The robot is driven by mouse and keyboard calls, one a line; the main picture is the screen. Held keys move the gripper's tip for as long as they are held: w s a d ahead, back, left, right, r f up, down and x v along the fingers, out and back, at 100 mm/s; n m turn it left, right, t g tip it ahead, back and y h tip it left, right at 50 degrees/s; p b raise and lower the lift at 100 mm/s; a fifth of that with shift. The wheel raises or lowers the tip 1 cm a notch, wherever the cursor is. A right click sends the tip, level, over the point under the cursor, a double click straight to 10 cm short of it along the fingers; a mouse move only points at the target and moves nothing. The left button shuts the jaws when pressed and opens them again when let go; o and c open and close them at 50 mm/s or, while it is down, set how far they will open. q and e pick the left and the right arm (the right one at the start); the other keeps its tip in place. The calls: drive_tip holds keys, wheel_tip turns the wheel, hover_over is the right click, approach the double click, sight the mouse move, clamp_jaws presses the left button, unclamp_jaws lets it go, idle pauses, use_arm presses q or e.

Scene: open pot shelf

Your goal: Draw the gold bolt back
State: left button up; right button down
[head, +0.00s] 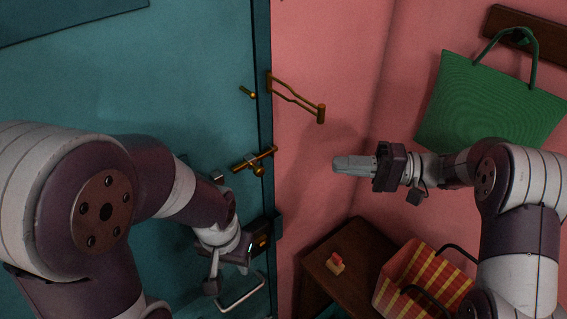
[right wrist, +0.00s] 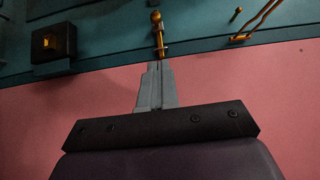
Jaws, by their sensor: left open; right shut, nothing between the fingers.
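The gold bolt (head: 254,159) is a short rod with a round knob, mounted on the teal door (head: 160,75). Its right end reaches the door's edge beside the pink wall. In the right wrist view the bolt (right wrist: 158,38) stands just beyond my fingertips; I cannot tell whether they touch it there. In the head view my right gripper (head: 340,165) is shut and empty, pointing left at the bolt with a clear gap. My left gripper (head: 236,266) is open, low by the door near the silver handle (head: 243,293), partly hidden by my own wrist.
A gold swing guard (head: 295,97) juts out above the bolt, with a gold stud (head: 248,92) beside it. A black lock box (head: 262,238) sits below.

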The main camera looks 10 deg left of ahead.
drive_tip(key=p, duration=0.6)
approach(257, 162)
drive_tip(key=a, duration=0.4)
drive_tip(key=shift+a+f, duration=0.15)
drive_tip(key=shift+f, duration=0.25)
use_arm(q)
wheel_tip(257, 162, up, 6)
drive_tip(key=w, duration=0.1)
use_arm(e)
drive_tip(key=shift+s+a+f, duration=0.2)
drive_tip(key=shift+s+a, duration=0.2)
drive_tip(key=shift+s, duration=0.05)
